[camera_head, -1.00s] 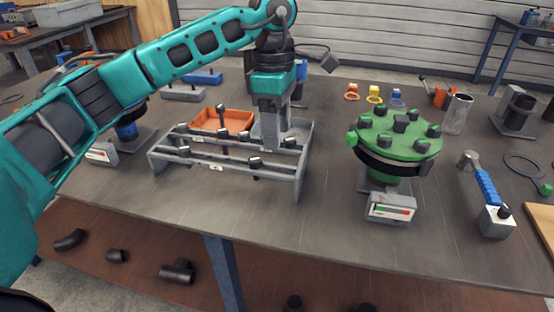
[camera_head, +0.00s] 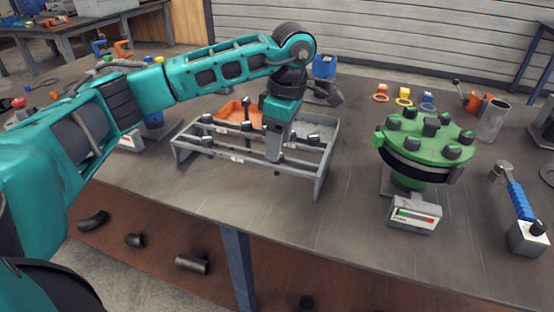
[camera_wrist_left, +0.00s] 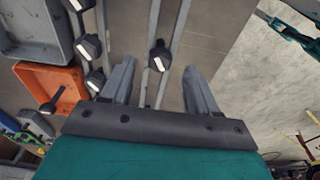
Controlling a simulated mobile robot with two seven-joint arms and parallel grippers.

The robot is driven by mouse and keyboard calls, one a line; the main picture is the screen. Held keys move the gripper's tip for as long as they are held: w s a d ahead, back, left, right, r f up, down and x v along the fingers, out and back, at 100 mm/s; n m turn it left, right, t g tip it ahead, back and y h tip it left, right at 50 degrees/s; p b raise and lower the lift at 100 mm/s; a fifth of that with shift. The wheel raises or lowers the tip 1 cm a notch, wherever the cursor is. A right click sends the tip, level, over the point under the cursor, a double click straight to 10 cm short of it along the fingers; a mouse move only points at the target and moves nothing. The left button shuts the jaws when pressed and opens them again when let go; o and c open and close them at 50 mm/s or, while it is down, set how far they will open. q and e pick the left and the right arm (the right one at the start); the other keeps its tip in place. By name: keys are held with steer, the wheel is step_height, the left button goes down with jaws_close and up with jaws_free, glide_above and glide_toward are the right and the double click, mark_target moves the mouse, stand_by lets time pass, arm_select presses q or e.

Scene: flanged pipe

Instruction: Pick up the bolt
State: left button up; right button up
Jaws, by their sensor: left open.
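Several dark bolts with hex heads hang in the rails of a grey rack (camera_head: 318,186) on the table. One bolt (camera_wrist_left: 158,55) shows in the left wrist view between and just beyond my fingertips, upright in a rail. Other bolts (camera_wrist_left: 88,46) stand in the rail to its left. My left gripper (camera_head: 273,153) points down over the rack's front rails in the head view and hides part of them. It also shows in the left wrist view (camera_wrist_left: 160,70), with its fingers apart and nothing held. My right gripper is out of view.
A green flange (camera_head: 405,152) with several bolts stands to the right, above a small gauge box (camera_head: 414,214). A blue-handled tool (camera_head: 520,202) lies farther right. The front tabletop is clear.

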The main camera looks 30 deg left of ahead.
mark_target(277, 164)
arm_select(q)
steer(key=shift+a+f, duration=0.2)
steer(key=shift+f, duration=1.05)
jaws_close()
